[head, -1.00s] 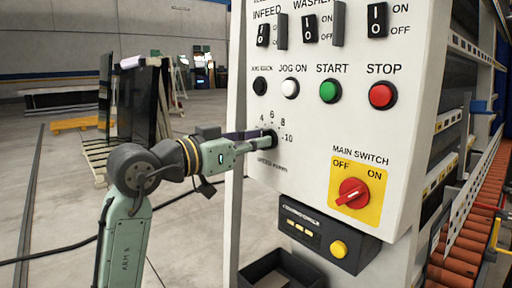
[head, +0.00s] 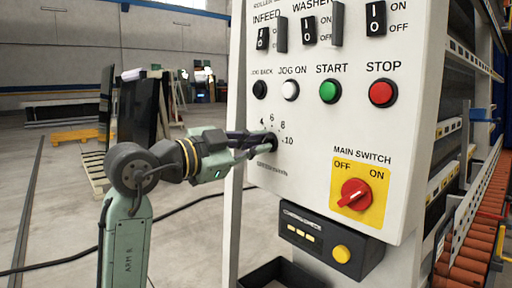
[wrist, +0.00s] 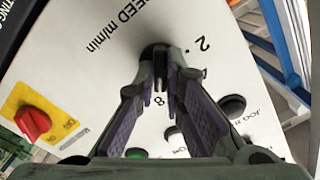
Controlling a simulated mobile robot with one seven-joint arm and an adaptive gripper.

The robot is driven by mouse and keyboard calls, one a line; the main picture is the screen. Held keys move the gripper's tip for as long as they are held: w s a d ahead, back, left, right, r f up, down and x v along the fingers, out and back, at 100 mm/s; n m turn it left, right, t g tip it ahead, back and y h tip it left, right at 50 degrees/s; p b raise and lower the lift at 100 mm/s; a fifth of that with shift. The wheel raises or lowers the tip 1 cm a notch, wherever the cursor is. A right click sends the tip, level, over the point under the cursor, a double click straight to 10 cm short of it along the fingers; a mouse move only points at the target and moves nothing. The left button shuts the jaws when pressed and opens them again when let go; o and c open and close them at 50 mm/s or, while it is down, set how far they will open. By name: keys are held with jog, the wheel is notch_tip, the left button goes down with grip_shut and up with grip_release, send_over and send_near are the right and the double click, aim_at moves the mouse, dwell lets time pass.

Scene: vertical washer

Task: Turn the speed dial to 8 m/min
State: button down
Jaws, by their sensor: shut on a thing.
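The speed dial (head: 272,141) is a dark round knob low on the left of the white control panel, with printed numbers 4, 6, 8 and 10 visible around it in the head view. My gripper (head: 266,143) reaches it from the left, its fingers shut on the knob. In the wrist view my gripper's fingertips (wrist: 160,72) meet at the dark dial (wrist: 156,50), with the printed 8 showing between the fingers and the 2 to the upper right. The fingers hide much of the dial, and I cannot tell where its pointer stands.
Above the dial are black, white, green START (head: 330,90) and red STOP (head: 382,93) buttons, with switches higher up. The red main switch (head: 354,194) on its yellow plate is to the lower right. A black box with a yellow button (head: 341,251) juts out below.

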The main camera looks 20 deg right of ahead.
dwell(0.4)
jog(key=c, duration=1.7)
grip_release()
jog(key=v, duration=1.2)
